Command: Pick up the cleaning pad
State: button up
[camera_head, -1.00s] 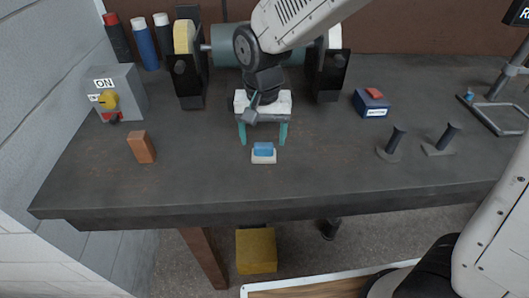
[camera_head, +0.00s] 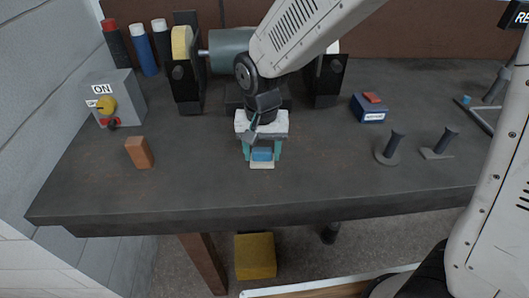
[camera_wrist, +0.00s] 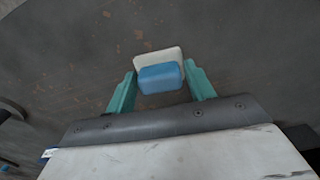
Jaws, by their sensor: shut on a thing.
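The cleaning pad (camera_head: 262,154) is a small block with a blue top and a white base, near the front middle of the bench. It also shows in the wrist view (camera_wrist: 160,76), where its white base (camera_wrist: 157,56) sticks out beyond the blue part. My gripper (camera_head: 262,157) points down over it, with one teal finger on each side. In the wrist view my gripper's fingers (camera_wrist: 160,72) flank the blue part and are shut on it. The pad appears still at the bench top; I cannot tell any clearance below it.
An orange-brown block (camera_head: 139,153) and a grey switch box (camera_head: 120,98) stand to the left. A bench grinder (camera_head: 230,55) is behind my gripper. A blue box (camera_head: 370,108) and two black posts (camera_head: 391,147) (camera_head: 444,142) stand to the right. The bench's front edge (camera_head: 250,218) is clear.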

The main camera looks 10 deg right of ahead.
aim_at(264, 152)
jog(key=shift+r, duration=0.5)
jog(key=r, duration=0.2)
jog(key=shift+s+d+r, duration=0.15)
jog(key=shift+s+r, duration=0.15)
jog(key=shift+s, duration=0.1)
jog(key=s+d, duration=0.2)
jog(key=s, duration=0.5)
jog(key=s+d+r, duration=0.1)
jog(key=s+d, duration=0.2)
jog(key=s, duration=0.4)
jog(key=shift+d+r, duration=0.15)
jog(key=shift+d, duration=0.15)
jog(key=shift+o, duration=1)
jog(key=shift+c, duration=0.4)
jog(key=shift+d, duration=0.1)
